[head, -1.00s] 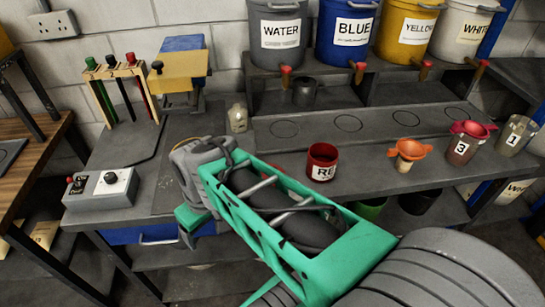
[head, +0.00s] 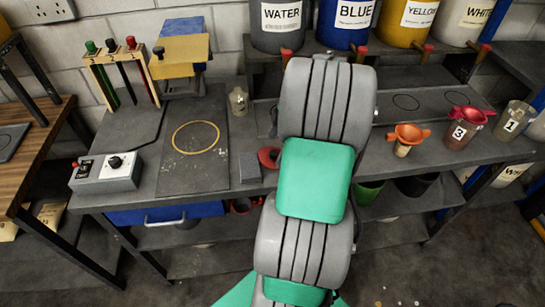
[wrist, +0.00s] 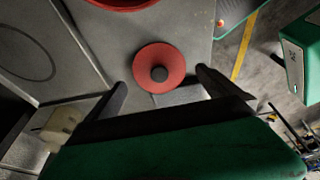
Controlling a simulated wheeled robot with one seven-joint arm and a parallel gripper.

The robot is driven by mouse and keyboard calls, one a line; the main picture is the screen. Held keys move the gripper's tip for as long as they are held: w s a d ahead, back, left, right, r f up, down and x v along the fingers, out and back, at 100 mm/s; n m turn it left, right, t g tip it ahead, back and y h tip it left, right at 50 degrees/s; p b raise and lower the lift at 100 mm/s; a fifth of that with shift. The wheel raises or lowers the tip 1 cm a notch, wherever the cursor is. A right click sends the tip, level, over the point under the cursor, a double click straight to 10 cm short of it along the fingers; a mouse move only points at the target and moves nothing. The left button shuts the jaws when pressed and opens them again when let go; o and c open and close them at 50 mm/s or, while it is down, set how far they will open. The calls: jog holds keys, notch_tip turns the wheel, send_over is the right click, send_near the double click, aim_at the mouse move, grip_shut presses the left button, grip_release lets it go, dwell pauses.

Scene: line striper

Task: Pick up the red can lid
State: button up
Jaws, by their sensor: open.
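The red can lid (wrist: 146,60) is a round red disc with a dark grey knob in its middle. In the wrist view it lies between the tips of my gripper (wrist: 160,78), with a gap on each side. My gripper is open and empty. In the head view, a part of the red lid (head: 267,156) shows at the left edge of my arm; the arm hides the rest and my gripper. The rim of a red can (wrist: 122,4) shows at the top of the wrist view.
A grey block (head: 250,167) sits beside the lid. A small bottle (head: 238,101) stands behind it. A control box (head: 107,172) and a board with a yellow ring (head: 195,137) are to the left. An orange funnel (head: 405,134) and labelled cups are to the right.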

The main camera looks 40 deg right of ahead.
aim_at(273, 152)
jog(key=x, duration=0.4)
jog(key=shift+p, duration=0.3)
jog(key=shift+w+r, duration=0.1)
jog(key=c, duration=1.4)
jog(key=shift+o, duration=0.2)
jog(key=shift+r, duration=0.15)
